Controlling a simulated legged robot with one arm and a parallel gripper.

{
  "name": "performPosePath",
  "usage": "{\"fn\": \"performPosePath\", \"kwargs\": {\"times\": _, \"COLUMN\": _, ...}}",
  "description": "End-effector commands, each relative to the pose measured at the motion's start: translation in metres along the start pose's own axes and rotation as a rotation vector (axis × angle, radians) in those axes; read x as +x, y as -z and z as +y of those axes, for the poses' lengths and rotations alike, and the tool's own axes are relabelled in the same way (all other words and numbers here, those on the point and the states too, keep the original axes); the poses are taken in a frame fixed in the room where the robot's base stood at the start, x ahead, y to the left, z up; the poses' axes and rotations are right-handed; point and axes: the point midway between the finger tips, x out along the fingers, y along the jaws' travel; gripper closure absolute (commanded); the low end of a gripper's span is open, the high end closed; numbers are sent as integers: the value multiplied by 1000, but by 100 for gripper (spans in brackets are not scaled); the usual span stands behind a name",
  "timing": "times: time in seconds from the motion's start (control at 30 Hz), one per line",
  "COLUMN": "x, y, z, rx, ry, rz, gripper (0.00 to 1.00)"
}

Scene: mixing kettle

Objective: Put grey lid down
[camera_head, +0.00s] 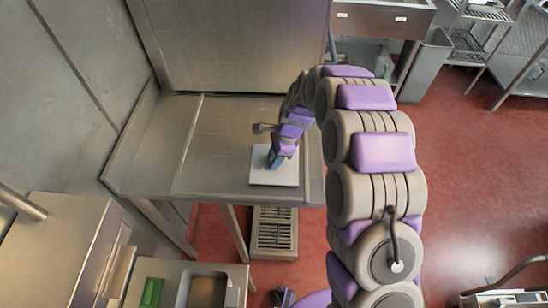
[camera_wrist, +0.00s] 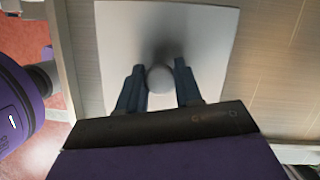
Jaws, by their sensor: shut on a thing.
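The grey lid (camera_head: 270,178) is a flat, pale square plate at the right part of a steel table (camera_head: 225,135). It lies level, on the tabletop or just above it; I cannot tell which. My gripper (camera_head: 277,160) points down over the lid. In the wrist view the lid (camera_wrist: 207,35) fills the upper middle, and my gripper (camera_wrist: 159,76) has one finger on each side of its round knob (camera_wrist: 159,80), shut on it. The lid's near edge is hidden behind the gripper body in the wrist view.
The tabletop left of the lid is bare. A steel panel (camera_head: 235,45) stands behind the table. A slatted grate (camera_head: 275,233) is low beneath the table's front. A counter with a basin (camera_head: 207,290) and a green item (camera_head: 152,292) is at bottom left. Red floor (camera_head: 470,170) lies right.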

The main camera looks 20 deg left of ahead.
Motion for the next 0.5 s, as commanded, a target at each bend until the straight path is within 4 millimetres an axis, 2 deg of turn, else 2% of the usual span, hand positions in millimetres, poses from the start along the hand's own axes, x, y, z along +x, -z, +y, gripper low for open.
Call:
{"fn": "performPosePath", "kwargs": {"times": 0.2, "x": 2, "y": -2, "z": -2, "rx": 0, "ry": -1, "rz": 3, "gripper": 95}}
{"fn": "performPosePath", "kwargs": {"times": 0.23, "x": 2, "y": -2, "z": -2, "rx": -1, "ry": 0, "rz": 3, "gripper": 63}}
{"fn": "performPosePath", "kwargs": {"times": 0.47, "x": 1, "y": -1, "z": -2, "rx": -1, "ry": 1, "rz": 2, "gripper": 41}}
{"fn": "performPosePath", "kwargs": {"times": 0.5, "x": 1, "y": -1, "z": -2, "rx": -1, "ry": 1, "rz": 2, "gripper": 40}}
